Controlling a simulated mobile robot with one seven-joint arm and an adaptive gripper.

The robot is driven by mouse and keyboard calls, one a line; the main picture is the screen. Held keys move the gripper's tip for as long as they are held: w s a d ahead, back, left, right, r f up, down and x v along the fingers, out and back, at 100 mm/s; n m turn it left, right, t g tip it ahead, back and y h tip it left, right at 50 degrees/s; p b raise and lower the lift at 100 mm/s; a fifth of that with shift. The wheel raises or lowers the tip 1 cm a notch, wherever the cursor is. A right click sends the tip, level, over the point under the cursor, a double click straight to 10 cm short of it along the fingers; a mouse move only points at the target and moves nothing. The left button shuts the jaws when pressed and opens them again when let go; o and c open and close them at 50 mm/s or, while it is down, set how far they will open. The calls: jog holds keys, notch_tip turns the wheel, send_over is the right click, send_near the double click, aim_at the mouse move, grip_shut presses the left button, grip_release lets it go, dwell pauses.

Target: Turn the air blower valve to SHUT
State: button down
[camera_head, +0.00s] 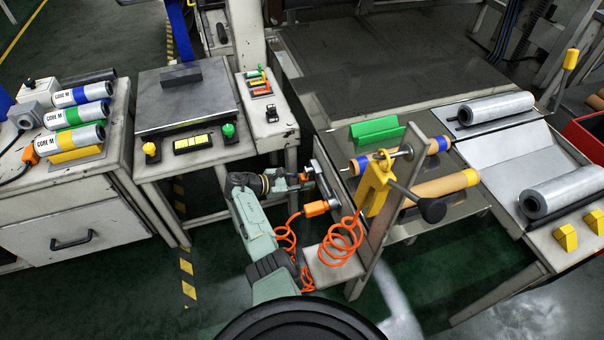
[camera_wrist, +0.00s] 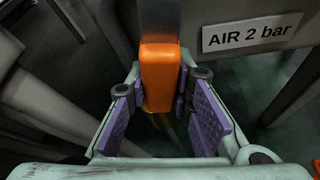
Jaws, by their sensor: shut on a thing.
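The air blower valve's orange handle (camera_wrist: 161,72) stands upright in the wrist view, on a grey metal shank, between the purple finger pads of my gripper (camera_wrist: 163,100). The pads close on it from both sides. In the head view my gripper (camera_head: 302,182) reaches from the left to the frame by the winder, and a small orange piece of the handle (camera_head: 304,176) shows at its tips. A white label reading "AIR 2 bar" (camera_wrist: 252,32) is right of the handle. I see no SHUT mark.
Orange coiled air hoses (camera_head: 342,240) hang just right of my arm, near an orange fitting (camera_head: 316,208). A table with a dark plate (camera_head: 185,105) is at the left.

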jog(key=shift+s+d+f+n+g+h+p, duration=0.1)
jog(key=shift+s+d+n+g+h+p, duration=0.05)
jog(key=shift+s+n+g+p, duration=0.25)
jog(key=shift+s+d+n+g+h+p, duration=0.1)
jog(key=shift+s+n+g+h+p, duration=0.15)
jog(key=shift+s+n, duration=0.25)
jog(key=c, duration=1.4)
grip_release()
jog(key=v, duration=1.2)
jog(key=shift+d, duration=0.1)
